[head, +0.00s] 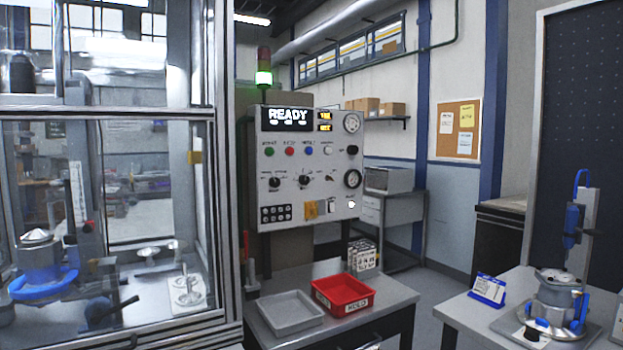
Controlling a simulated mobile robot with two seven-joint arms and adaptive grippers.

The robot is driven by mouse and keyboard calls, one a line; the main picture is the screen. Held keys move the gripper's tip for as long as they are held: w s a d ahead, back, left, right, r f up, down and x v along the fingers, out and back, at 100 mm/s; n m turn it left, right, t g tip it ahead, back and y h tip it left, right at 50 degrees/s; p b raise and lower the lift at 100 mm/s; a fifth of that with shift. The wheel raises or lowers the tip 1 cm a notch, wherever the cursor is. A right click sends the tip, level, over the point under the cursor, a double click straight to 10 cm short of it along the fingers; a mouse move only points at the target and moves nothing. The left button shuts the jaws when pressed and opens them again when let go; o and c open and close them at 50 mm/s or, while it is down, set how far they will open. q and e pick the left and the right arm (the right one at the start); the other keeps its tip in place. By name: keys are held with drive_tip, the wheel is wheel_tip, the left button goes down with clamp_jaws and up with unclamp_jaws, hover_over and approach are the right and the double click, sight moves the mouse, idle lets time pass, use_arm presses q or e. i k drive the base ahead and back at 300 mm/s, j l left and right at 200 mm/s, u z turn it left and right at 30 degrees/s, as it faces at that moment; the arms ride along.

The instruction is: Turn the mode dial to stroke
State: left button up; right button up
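The control panel (310,165) is a light grey box standing beyond the small table, with a lit display reading READY. A row of dark rotary knobs crosses its middle: a left knob (274,183), a middle knob (304,181) and a smaller right switch (330,178). Their labels are too small to read, so I cannot tell which is the mode dial or where it points. Green, red, blue and white buttons sit above them. Two round gauges are at the panel's right side. Neither of my grippers shows in the head view.
A glazed machine enclosure (110,220) fills the left. A small table (395,295) in front of the panel holds a grey tray (291,328) and a red bin (343,307). A right table (470,312) carries a blue-and-metal fixture (557,300). Floor shows between the tables.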

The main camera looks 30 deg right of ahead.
sight(274, 182)
drive_tip(key=i+l+z, duration=0.1)
drive_tip(key=l, duration=0.35)
drive_tip(key=i+l+z, duration=0.1)
drive_tip(key=l, duration=0.35)
drive_tip(key=i+l+z, duration=0.15)
drive_tip(key=l, duration=0.3)
